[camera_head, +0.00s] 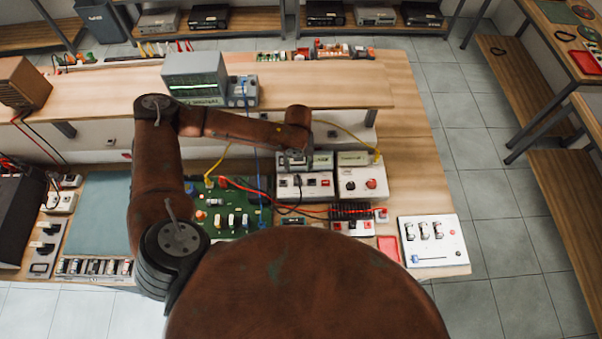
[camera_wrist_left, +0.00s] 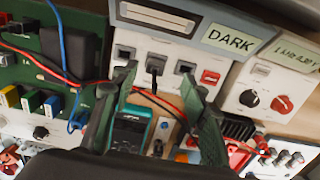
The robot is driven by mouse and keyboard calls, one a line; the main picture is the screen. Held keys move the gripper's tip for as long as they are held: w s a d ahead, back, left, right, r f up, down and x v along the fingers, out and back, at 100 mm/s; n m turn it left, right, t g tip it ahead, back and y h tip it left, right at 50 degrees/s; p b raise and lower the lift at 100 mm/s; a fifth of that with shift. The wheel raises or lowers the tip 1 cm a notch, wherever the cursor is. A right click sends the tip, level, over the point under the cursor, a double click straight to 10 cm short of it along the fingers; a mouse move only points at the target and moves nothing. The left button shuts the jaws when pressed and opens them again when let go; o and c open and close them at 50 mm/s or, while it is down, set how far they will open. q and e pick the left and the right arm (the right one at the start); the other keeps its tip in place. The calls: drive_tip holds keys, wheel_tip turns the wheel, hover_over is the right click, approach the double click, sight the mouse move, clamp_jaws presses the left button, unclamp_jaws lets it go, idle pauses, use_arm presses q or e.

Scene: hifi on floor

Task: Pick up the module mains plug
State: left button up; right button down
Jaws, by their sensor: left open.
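A black plug (camera_wrist_left: 155,64) with a dark cable sits in the middle socket of a white module (camera_wrist_left: 204,48) whose display reads DARK. I take it for the module mains plug. My left gripper (camera_wrist_left: 160,82) is open, one finger on each side of the plug in the wrist view, with nothing between the fingers that I can see held. I cannot tell if a fingertip touches the module. My right gripper is not in view.
A second white module (camera_head: 361,182) with a red knob stands right beside it. A green circuit board (camera_head: 238,219) lies to the left. Red, black, blue and yellow cables cross the bench near the gripper. A white switch panel (camera_head: 432,242) lies at the right edge.

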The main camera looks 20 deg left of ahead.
sight(297, 177)
use_arm(q)
drive_tip(key=shift+s+a+f, duration=0.1)
drive_tip(key=shift+s+f, duration=0.05)
drive_tip(key=shift+f, duration=0.45)
drive_tip(key=shift+s+f, duration=0.15)
drive_tip(key=shift+f, duration=0.4)
drive_tip(key=f, duration=0.2)
drive_tip(key=f+p, duration=0.1)
drive_tip(key=f, duration=0.1)
drive_tip(key=shift+s+f, duration=0.2)
drive_tip(key=shift+f, duration=0.1)
drive_tip(key=shift+c, duration=0.2)
clamp_jaws()
